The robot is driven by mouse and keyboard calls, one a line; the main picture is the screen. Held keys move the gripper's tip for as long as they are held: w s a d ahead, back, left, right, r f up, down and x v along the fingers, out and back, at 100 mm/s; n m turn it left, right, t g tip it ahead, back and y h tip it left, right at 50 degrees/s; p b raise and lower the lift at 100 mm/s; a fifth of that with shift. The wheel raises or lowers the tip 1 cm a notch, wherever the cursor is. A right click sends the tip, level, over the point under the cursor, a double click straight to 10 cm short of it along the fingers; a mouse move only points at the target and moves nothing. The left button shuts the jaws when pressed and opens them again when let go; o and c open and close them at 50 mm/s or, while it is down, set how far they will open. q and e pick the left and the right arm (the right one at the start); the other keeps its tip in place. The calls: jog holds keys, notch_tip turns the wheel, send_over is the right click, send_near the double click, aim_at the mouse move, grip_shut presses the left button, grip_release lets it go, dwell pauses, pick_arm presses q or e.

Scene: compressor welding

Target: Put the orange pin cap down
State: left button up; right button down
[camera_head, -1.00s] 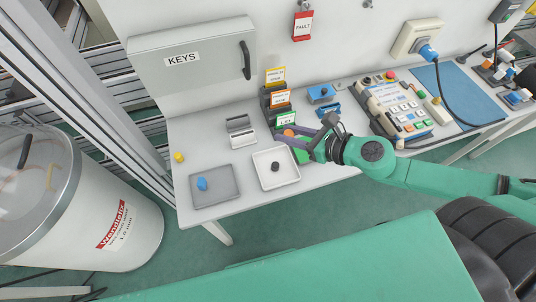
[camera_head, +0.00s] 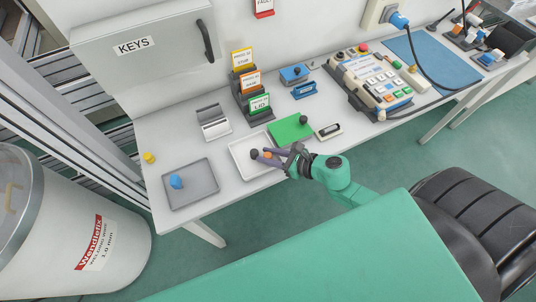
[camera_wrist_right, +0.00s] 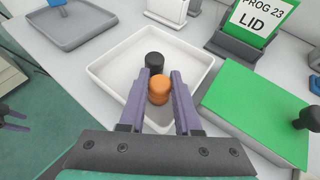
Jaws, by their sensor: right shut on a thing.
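My right gripper (camera_head: 263,154) is over the white tray (camera_head: 239,156). In the right wrist view, its two purple fingers (camera_wrist_right: 157,92) are shut on the orange pin cap (camera_wrist_right: 158,90), which also shows in the head view (camera_head: 267,154). A black cap (camera_wrist_right: 154,62) stands in the tray just beyond the orange one; the two look very close, and I cannot tell if they touch. Whether the orange cap touches the tray floor is hidden. What looks like my left gripper (camera_wrist_right: 12,120) shows at the left edge of the wrist view, too cropped to judge.
A grey tray (camera_head: 206,187) with a blue cap (camera_head: 176,181) stands left of the white tray. A green block (camera_head: 291,128) with a black knob lies to the right. Card holders (camera_head: 257,103) stand behind. A yellow cap (camera_head: 149,157) is at the far left. The table's front edge is close.

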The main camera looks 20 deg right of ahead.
jog(key=c, duration=0.6)
grip_release()
jog(key=shift+w+f, duration=0.1)
jog(key=shift+f, duration=0.05)
jog(key=shift+r, duration=0.25)
jog(key=shift+s+d, duration=0.1)
jog(key=shift+s, duration=0.15)
jog(key=b+v, duration=0.2)
jog(key=v, duration=0.9)
jog(key=shift+s+d, duration=0.2)
jog(key=shift+r, duration=0.1)
